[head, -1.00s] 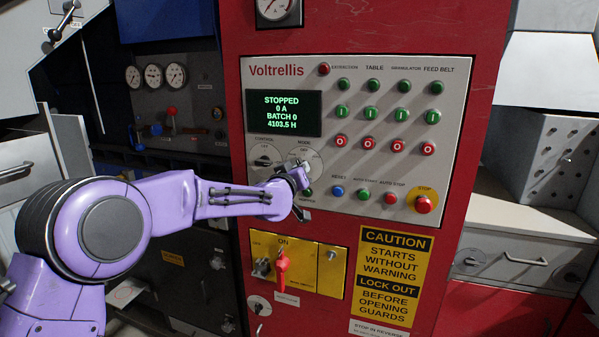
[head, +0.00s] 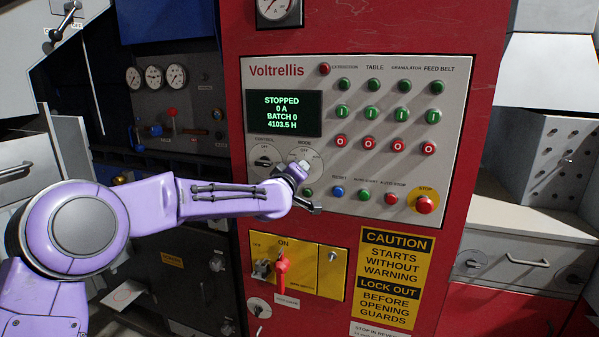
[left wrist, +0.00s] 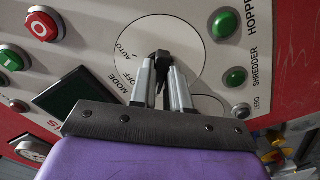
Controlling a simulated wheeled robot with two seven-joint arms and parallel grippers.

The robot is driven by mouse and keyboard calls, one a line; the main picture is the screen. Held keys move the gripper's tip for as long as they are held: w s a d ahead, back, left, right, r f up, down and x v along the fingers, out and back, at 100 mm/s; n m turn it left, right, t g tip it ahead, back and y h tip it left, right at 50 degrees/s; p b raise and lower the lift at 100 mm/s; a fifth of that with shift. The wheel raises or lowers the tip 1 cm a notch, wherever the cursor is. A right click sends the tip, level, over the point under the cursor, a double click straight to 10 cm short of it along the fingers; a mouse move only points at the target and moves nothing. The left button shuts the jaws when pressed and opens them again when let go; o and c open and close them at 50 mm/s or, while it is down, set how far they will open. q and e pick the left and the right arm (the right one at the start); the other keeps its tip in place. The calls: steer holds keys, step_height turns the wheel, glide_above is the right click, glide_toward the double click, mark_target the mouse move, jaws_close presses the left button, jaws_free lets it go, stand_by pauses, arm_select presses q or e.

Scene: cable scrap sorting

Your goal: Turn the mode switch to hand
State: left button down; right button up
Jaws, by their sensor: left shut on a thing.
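The mode switch is a black knob (left wrist: 162,56) on a round pale dial plate (left wrist: 135,45), with MODE, OFF and AUTO legible in the left wrist view. The two pale fingers of my left gripper (left wrist: 162,75) are shut on this knob. In the head view my left gripper (head: 302,171) is at the dial plate (head: 310,158) on the control panel (head: 460,85). There it covers the knob and part of the lettering, so the knob's pointing direction is hard to tell. My right gripper is in neither view.
Another black selector (head: 264,160) sits just left of the mode dial. Push buttons surround it, with a red stop button (head: 424,204) at right. A red-handled switch (head: 282,264) stands out from the yellow plate below. The display (head: 284,112) reads STOPPED.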

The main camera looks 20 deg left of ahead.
arm_select(q)
steer(key=c, duration=1.1)
jaws_free()
steer(key=shift+s, duration=0.15)
steer(key=s+b, duration=0.4)
steer(key=s, duration=0.6)
steer(key=shift+s+a, duration=0.15)
steer(key=shift+a, duration=0.05)
